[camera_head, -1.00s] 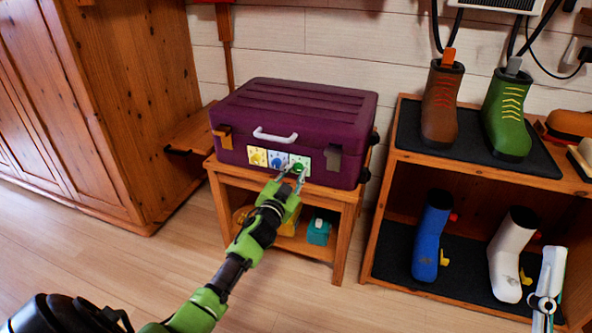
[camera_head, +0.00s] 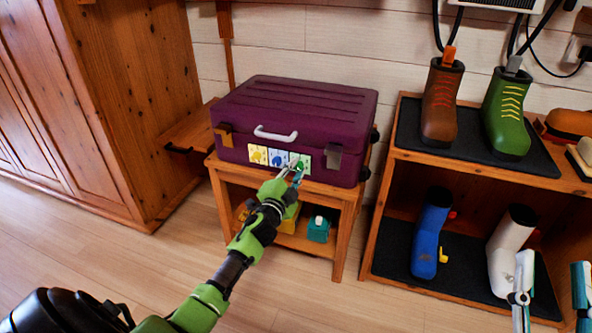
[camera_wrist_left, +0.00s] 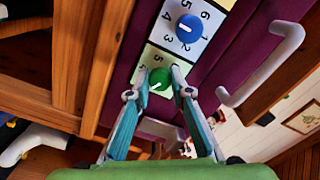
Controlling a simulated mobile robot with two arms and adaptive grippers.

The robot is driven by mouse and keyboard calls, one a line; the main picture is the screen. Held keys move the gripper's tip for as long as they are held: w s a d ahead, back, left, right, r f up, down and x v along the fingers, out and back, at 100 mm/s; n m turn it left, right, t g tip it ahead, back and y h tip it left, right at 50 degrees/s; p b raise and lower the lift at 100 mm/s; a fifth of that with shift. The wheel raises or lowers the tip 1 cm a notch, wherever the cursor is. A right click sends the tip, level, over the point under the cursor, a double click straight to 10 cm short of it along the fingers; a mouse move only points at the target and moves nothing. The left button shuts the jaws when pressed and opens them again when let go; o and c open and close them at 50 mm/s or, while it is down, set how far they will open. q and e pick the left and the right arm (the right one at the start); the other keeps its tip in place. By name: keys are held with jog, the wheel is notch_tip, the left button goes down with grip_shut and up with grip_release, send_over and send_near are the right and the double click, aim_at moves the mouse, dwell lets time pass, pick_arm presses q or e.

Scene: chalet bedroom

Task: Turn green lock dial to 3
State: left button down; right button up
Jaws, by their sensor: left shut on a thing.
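The purple suitcase (camera_head: 300,110) lies closed on a small wooden stand. Its front has a yellow dial (camera_head: 258,155), a blue dial (camera_head: 278,158) and a green dial (camera_head: 298,163) side by side on pale panels. My left gripper (camera_head: 293,174) reaches the green dial from the front. In the left wrist view its fingers (camera_wrist_left: 164,86) are shut on the sides of the green dial (camera_wrist_left: 160,78), whose white mark points to the lower left of the picture. The fingers hide part of its number ring. My right gripper (camera_head: 552,290) is at the lower right, fingers apart and empty.
The suitcase handle (camera_head: 275,136) sticks out above the dials. The wooden stand (camera_head: 342,235) holds a teal item (camera_head: 318,230) on its lower shelf. A boot rack (camera_head: 480,175) stands on the right, near my right gripper. The floor in front is clear.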

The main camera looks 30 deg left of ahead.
dwell(0.4)
pick_arm(q)
jog(key=c, duration=1.8)
grip_release()
jog(key=v, duration=1.2)
jog(key=shift+s+f, duration=0.1)
jog(key=shift+d, duration=0.1)
